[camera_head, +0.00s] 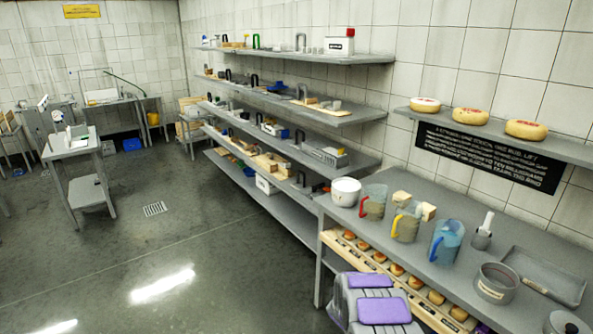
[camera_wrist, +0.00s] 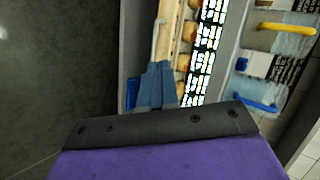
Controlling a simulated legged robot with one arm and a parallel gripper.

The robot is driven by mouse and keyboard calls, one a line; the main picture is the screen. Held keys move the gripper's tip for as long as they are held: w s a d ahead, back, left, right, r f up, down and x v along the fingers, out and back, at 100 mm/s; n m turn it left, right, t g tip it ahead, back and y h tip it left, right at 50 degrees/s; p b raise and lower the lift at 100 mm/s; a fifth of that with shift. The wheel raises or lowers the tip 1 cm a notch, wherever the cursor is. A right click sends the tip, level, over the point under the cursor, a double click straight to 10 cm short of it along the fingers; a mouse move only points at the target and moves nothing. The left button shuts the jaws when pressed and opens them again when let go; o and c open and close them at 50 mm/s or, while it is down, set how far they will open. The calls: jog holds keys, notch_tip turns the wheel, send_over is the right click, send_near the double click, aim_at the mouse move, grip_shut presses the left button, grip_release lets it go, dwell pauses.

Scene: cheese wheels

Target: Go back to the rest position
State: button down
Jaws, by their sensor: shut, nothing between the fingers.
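My gripper (camera_wrist: 155,88) shows in the wrist view as two blue-grey fingers lying together, shut with nothing between them. They point up the picture beyond a dark bar and a purple part of my arm. In the wrist view a wooden rack with round cheeses (camera_wrist: 184,62) lies just past the fingertips. Whether the fingers touch anything is hard to tell, but they look apart from it. In the head view, grey and purple parts of my own body show at the bottom, in front of the counter; the fingers cannot be made out there.
A grey counter (camera_head: 455,215) at the right holds a white pot (camera_head: 346,191), jugs (camera_head: 446,241) and a saucepan (camera_head: 496,283). Below its top is a cheese rack (camera_head: 397,270). Cheese wheels (camera_head: 470,116) sit on a wall shelf (camera_head: 490,128). Open floor (camera_head: 150,255) lies left.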

jog(key=s+a+r+n+g+y, duration=0.2)
jog(key=s+a+r+n+y, duration=0.2)
jog(key=s+a+r+n, duration=0.6)
jog(key=s+a+r+n+g+y, duration=0.3)
jog(key=s+a+r, duration=0.35)
jog(key=r, duration=0.65)
jog(key=s+d+r+n+g, duration=0.2)
jog(key=s+r+n, duration=0.1)
jog(key=s, duration=1)
jog(key=s+d+r+n+g, duration=0.2)
jog(key=s+r+n, duration=0.1)
jog(key=s, duration=1.1)
jog(key=s+d+r+n+g+h, duration=0.1)
jog(key=s+d+r+n+g, duration=0.1)
jog(key=s, duration=1.1)
jog(key=shift+s+d+r+n, duration=0.15)
jog(key=shift+d+r+n, duration=0.25)
jog(key=shift+n, duration=0.8)
jog(key=shift+a, duration=0.35)
jog(key=shift+d, duration=0.15)
